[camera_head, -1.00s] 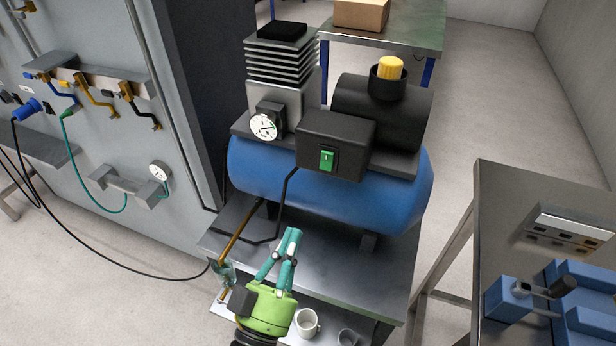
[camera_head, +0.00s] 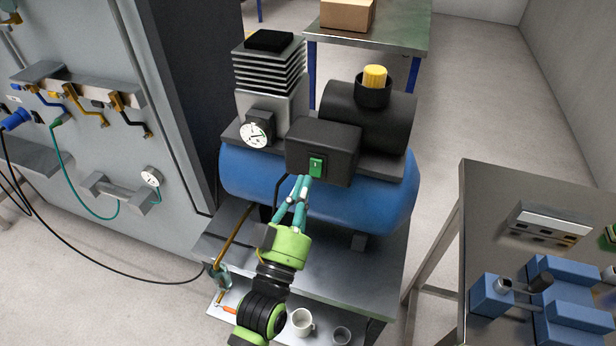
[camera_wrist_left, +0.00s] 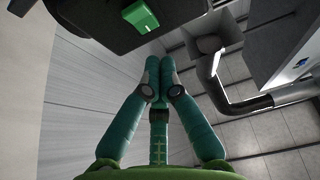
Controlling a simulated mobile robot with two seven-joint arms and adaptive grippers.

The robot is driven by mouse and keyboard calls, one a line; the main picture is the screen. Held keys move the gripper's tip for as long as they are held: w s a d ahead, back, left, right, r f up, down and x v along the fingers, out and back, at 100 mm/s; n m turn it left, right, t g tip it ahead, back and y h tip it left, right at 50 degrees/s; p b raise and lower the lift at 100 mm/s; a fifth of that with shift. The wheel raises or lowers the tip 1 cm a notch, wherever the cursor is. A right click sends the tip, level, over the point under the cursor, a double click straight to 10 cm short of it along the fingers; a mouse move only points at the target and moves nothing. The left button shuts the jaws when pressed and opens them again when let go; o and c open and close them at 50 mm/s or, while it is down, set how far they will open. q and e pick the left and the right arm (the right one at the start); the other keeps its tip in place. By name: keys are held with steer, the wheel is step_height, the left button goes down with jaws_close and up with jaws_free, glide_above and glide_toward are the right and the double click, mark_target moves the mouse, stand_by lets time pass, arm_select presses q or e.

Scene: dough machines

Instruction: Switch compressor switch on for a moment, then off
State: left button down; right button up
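The compressor has a blue tank (camera_head: 250,180) and a black switch box (camera_head: 330,140) on its front. The green compressor switch (camera_head: 316,166) sits on the box; it also shows in the left wrist view (camera_wrist_left: 140,16). My left gripper (camera_head: 304,182) has its fingertips together, with nothing seen between them. In the head view its tips appear just below the switch. In the left wrist view the fingertips (camera_wrist_left: 160,66) are below the switch, with a visible gap. Contact cannot be seen. My right gripper is not in view.
A pressure gauge (camera_head: 257,134) is left of the switch box. The compressor stands on a metal table (camera_head: 345,268), with a white mug (camera_head: 300,321) on a lower shelf. A grey cabinet with taps is at left, a bench with blue blocks at right.

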mark_target(315, 165)
arm_select(q)
steer(key=shift+w+d+f, duration=0.25)
steer(key=shift+w+f, duration=0.15)
steer(key=shift+w, duration=0.35)
steer(key=shift+w+d+f, duration=0.2)
steer(key=shift+w+f, duration=0.2)
steer(key=shift+w, duration=0.3)
